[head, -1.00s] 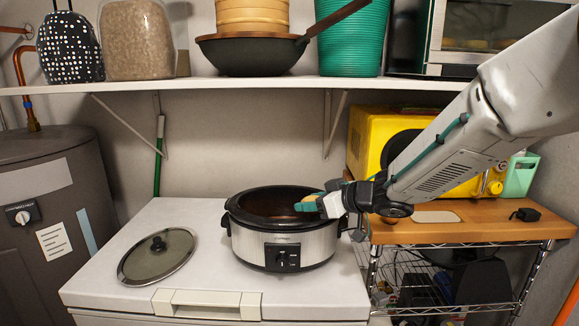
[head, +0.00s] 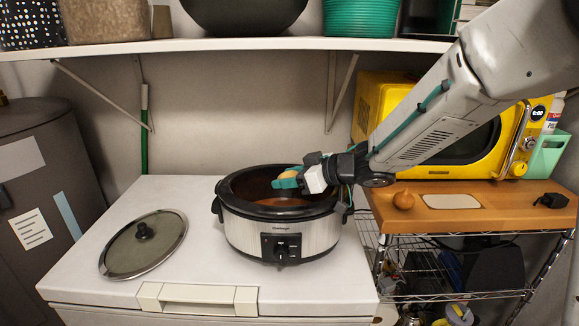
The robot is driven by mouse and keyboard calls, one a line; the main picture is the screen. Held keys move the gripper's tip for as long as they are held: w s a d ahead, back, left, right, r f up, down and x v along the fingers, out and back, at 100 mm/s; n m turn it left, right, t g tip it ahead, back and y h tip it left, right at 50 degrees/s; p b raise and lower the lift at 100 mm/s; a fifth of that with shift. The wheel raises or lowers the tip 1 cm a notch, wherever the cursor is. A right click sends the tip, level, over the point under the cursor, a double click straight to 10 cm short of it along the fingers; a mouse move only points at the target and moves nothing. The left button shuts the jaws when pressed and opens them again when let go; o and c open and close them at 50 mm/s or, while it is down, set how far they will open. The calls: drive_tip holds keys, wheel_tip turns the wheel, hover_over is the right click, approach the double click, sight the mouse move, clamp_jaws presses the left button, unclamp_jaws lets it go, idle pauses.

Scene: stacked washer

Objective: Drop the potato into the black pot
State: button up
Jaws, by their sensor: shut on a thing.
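The black pot (head: 238,190) is the dark oval insert of a silver slow cooker on the white chest top. Its opening is uncovered and shows a brown inside. My gripper (head: 287,181) reaches in from the right and is over the pot's opening, with its teal fingertips shut on the potato (head: 298,173). The potato is small and tan, and partly hidden by the fingers. It appears to be above the pot's inside, near the right half. I cannot tell its exact height over the bottom.
A glass lid (head: 146,246) lies on the white top left of the cooker. A white shelf (head: 230,45) runs above.

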drive_tip(key=shift+f, duration=0.45)
drive_tip(key=o, duration=1.1)
drive_tip(key=shift+c, duration=0.2)
drive_tip(key=shift+d, duration=0.1)
drive_tip(key=v, duration=0.7)
drive_tip(key=shift+s+d, duration=0.25)
drive_tip(key=shift+r, duration=0.1)
